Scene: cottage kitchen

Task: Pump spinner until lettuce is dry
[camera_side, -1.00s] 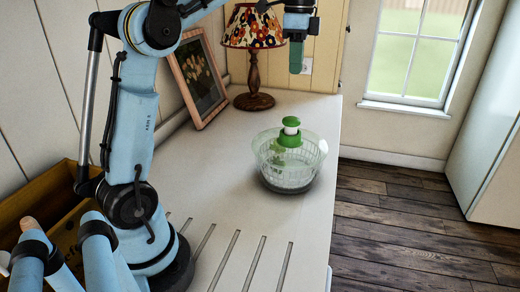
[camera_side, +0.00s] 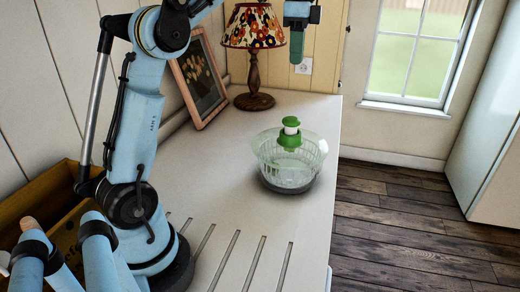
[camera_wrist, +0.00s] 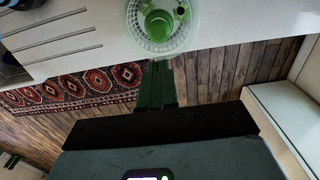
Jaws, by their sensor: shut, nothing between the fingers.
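The salad spinner (camera_side: 289,174) stands upright on the pale counter, a clear bowl with a white basket and a grey base. Its green pump knob (camera_side: 291,121) is up, with white stem showing below it. I cannot tell how wet the lettuce is. My gripper (camera_side: 297,50) points down, shut and empty, well above the spinner and not touching it. Its green fingers also show in the wrist view (camera_wrist: 157,72).
A lamp with a flowered shade (camera_side: 253,28) and a leaning picture frame (camera_side: 199,80) stand at the back of the counter (camera_side: 225,165). Grooves run along its near part. A wooden box (camera_side: 28,195) is at the left. The counter's right edge is close to the spinner.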

